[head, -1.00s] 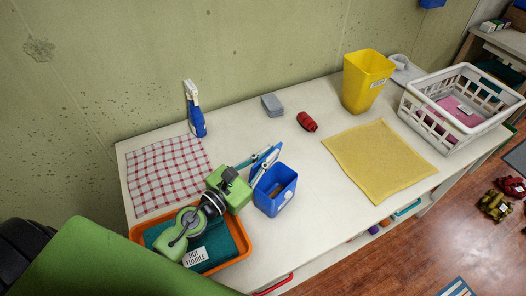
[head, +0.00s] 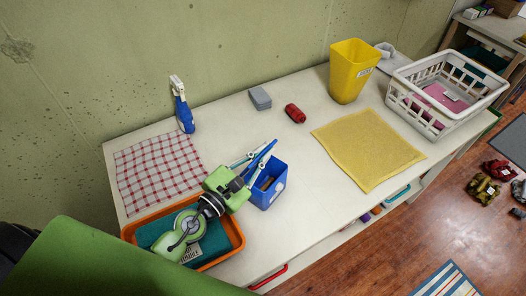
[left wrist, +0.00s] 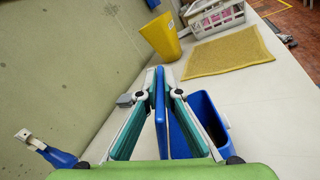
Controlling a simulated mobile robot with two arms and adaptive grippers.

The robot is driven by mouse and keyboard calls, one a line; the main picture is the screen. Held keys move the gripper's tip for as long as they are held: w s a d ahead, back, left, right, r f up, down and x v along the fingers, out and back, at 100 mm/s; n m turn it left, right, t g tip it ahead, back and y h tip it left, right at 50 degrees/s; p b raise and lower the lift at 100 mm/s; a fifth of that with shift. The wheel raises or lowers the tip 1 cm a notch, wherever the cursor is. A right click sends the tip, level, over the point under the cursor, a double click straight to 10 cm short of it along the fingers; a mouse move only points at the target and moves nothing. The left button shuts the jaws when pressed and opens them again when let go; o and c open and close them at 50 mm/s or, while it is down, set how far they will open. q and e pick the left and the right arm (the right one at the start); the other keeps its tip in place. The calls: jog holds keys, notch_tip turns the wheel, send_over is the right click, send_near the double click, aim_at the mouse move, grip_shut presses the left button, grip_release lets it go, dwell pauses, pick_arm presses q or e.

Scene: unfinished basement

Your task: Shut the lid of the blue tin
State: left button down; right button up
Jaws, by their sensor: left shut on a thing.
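The blue tin (head: 270,192) stands open on the white table, near its front edge. Its blue lid (head: 264,156) stands up steeply from the left side of the tin. My left gripper (head: 259,151) is shut on the lid, one finger on each face. In the left wrist view the lid (left wrist: 160,112) runs between the two fingers (left wrist: 161,72). The tin's dark open inside (left wrist: 208,120) shows to the right of them. What lies in the tin is hard to make out. My right gripper is not in view.
An orange tray (head: 237,236) with teal cloth lies under my left arm. A checked cloth (head: 158,170) and blue spray bottle (head: 184,115) are at left. A grey box (head: 260,98), red object (head: 295,113), yellow bin (head: 348,75), yellow cloth (head: 370,148) and white basket (head: 430,115) lie beyond.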

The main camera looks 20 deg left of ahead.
pick_arm(q)
jog(key=c, duration=2.2)
grip_release()
jog(key=shift+s, duration=0.1)
jog(key=v, duration=1.1)
jog(key=shift+s+a, duration=0.15)
jog(key=shift+s, duration=0.25)
